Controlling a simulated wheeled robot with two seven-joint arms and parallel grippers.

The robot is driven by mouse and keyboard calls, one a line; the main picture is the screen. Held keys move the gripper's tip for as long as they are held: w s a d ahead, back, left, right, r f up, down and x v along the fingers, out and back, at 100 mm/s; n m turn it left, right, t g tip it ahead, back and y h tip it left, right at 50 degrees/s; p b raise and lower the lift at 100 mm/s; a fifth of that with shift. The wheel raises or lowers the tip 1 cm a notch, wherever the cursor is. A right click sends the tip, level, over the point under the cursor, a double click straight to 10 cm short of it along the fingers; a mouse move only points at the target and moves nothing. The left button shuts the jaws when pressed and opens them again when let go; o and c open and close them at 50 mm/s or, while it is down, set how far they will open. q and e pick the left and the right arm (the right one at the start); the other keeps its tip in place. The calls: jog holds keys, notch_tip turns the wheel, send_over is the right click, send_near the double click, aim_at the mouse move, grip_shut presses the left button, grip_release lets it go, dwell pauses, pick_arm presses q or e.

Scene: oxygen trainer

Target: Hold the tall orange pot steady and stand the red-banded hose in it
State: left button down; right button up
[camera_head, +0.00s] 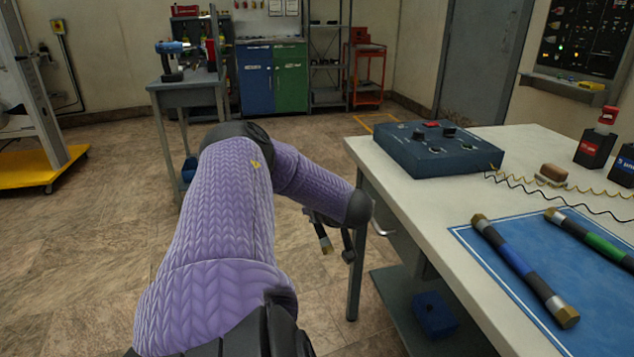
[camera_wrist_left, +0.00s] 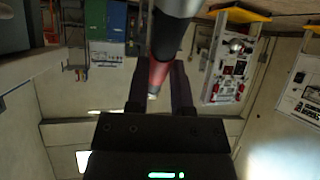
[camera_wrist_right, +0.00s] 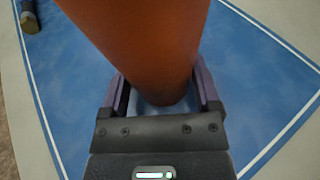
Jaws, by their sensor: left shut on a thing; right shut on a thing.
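The red-banded hose (camera_wrist_left: 167,40) is between the fingers of my left gripper (camera_wrist_left: 160,82) in the left wrist view. Its red band lies between the fingers, with dark hose and a silver part above. In the right wrist view my right gripper (camera_wrist_right: 163,92) is shut on the tall orange pot (camera_wrist_right: 140,35), over the blue mat (camera_wrist_right: 262,75). The pot's top is out of frame. The head view shows neither the pot nor my right gripper.
On the table's mat (camera_head: 497,280) lie a blue-banded hose (camera_head: 515,262) and a green-banded hose (camera_head: 603,245). A dark control box (camera_head: 438,150) stands at the table's far left corner.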

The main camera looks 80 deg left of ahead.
pick_arm(q)
jog(key=w+a+r+m+t+y, duration=0.2)
jog(key=w+a+r+m+t, duration=0.15)
jog(key=w+r, duration=0.4)
jog(key=w+a+r+m+t+y, duration=0.2)
jog(key=w+a+r+t, duration=0.15)
jog(key=w+r, duration=0.45)
jog(key=w+d+r+m+t, duration=0.3)
jog(key=w+d+r+t, duration=0.2)
jog(key=w+d, duration=0.7)
jog(key=w+d+r+m+t+h, duration=0.3)
jog(key=w+d+m+t+h, duration=0.15)
jog(key=d, duration=0.55)
jog(key=w+d+r+m+t+h, duration=0.25)
jog(key=w+d+t+h, duration=0.2)
jog(key=d, duration=0.55)
jog(key=w+d+r+m+t+h, duration=0.25)
jog(key=d+m+h, duration=0.25)
jog(key=d, duration=0.6)
jog(key=s+d+r+m+g+h, duration=0.25)
jog(key=d+r+m+h, duration=0.2)
jog(key=d+h, duration=0.55)
jog(key=s+d+r+m+g+h, duration=0.25)
jog(key=d+r+m+h, duration=0.35)
jog(key=d, duration=0.7)
notch_tip(320, 180, down, 19)
jog(key=n, duration=0.1)
jog(key=shift+r+h, duration=0.2)
jog(key=shift+h, duration=0.2)
